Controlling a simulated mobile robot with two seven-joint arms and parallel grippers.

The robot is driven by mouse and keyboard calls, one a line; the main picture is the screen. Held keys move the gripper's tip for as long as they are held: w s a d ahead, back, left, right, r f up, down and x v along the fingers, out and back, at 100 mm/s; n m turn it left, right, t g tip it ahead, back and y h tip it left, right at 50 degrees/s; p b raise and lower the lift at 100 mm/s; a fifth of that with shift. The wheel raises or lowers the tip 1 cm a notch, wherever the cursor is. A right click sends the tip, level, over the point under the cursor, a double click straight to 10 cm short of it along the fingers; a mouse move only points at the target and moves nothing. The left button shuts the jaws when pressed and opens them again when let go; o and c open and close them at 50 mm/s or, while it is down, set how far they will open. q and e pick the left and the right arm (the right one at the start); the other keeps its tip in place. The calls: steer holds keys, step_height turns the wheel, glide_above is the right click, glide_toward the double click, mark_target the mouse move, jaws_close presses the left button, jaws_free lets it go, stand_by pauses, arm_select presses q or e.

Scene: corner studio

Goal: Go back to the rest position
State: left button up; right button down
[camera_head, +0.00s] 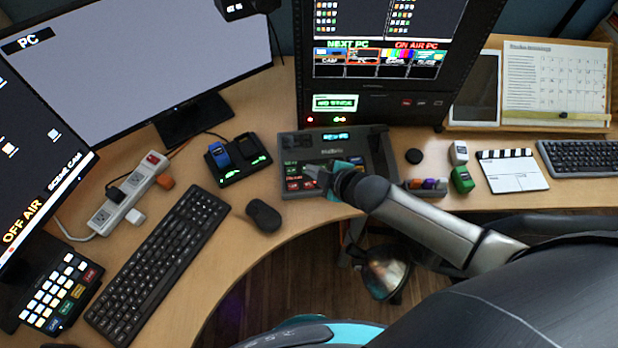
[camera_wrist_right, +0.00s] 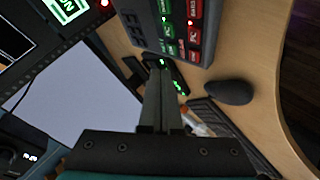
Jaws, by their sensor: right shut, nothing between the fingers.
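My right gripper (camera_head: 318,178) reaches in from the right over the front of the dark switcher panel (camera_head: 348,152) with its coloured buttons. Its fingers are together and hold nothing. In the right wrist view the closed fingers (camera_wrist_right: 160,72) point up the picture, with the switcher panel (camera_wrist_right: 203,40) just beyond and right of their tips. Whether the fingertips touch the panel cannot be told. My left gripper is in neither view.
A mouse (camera_head: 263,215), a keyboard (camera_head: 160,262), a battery charger (camera_head: 238,158) and a power strip (camera_head: 128,192) lie left on the curved desk. A monitor rack (camera_head: 375,105) stands behind the panel. Small blocks (camera_head: 428,186) and a clapperboard (camera_head: 511,171) lie right.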

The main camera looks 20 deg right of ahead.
steer(key=shift+a, duration=0.1)
stand_by(0.7)
steer(key=s+d+r+m+g+h, duration=0.1)
steer(key=s+r+m+g, duration=0.2)
steer(key=s, duration=0.4)
steer(key=s+d+r+m+g+h, duration=0.1)
steer(key=s+r+m, duration=0.2)
steer(key=s+m, duration=0.3)
steer(key=s+d+r+m+g+h, duration=0.15)
steer(key=s+r+m, duration=0.25)
steer(key=s, duration=0.5)
step_height(320, 180, down, 28)
steer(key=s+g+b, duration=0.2)
steer(key=b, duration=0.3)
steer(key=s+d+f+n+g+b, duration=0.1)
steer(key=s+d+f+b, duration=0.1)
steer(key=s+f, duration=1.2)
step_height(320, 180, down, 3)
steer(key=shift+s+b, duration=0.4)
steer(key=shift+b, duration=0.35)
